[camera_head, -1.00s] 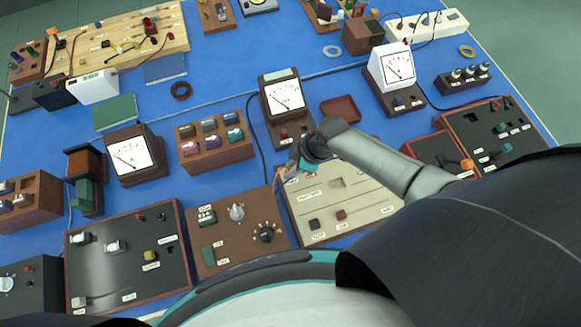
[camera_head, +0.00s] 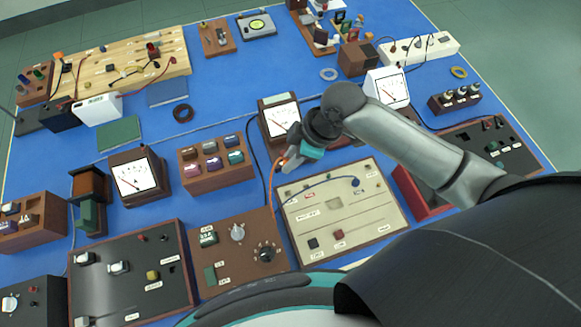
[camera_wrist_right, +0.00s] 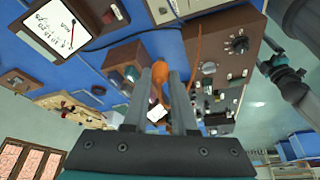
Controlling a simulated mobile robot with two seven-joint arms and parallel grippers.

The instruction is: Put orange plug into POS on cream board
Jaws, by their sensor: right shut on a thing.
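The cream board (camera_head: 330,228) lies in the lower middle of the head view, with a slot, two small square buttons, a blue lead and small labels. Which label reads POS is too small to tell. My right gripper (camera_head: 286,166) is just above its upper left corner, apart from its face. In the right wrist view, my right gripper (camera_wrist_right: 164,95) is shut on the orange plug (camera_wrist_right: 160,75), whose orange cable (camera_wrist_right: 196,45) runs up beside it. A dark jointed arm, seemingly my left one, shows at the right of that view; its gripper (camera_wrist_right: 278,72) is too small to read.
A brown panel with knobs (camera_head: 220,269) adjoins the board on the left. A dial meter (camera_head: 268,106) stands behind the gripper, and a brown block with coloured pieces (camera_head: 212,183) is to its left. A red tray (camera_head: 410,190) lies right of the board.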

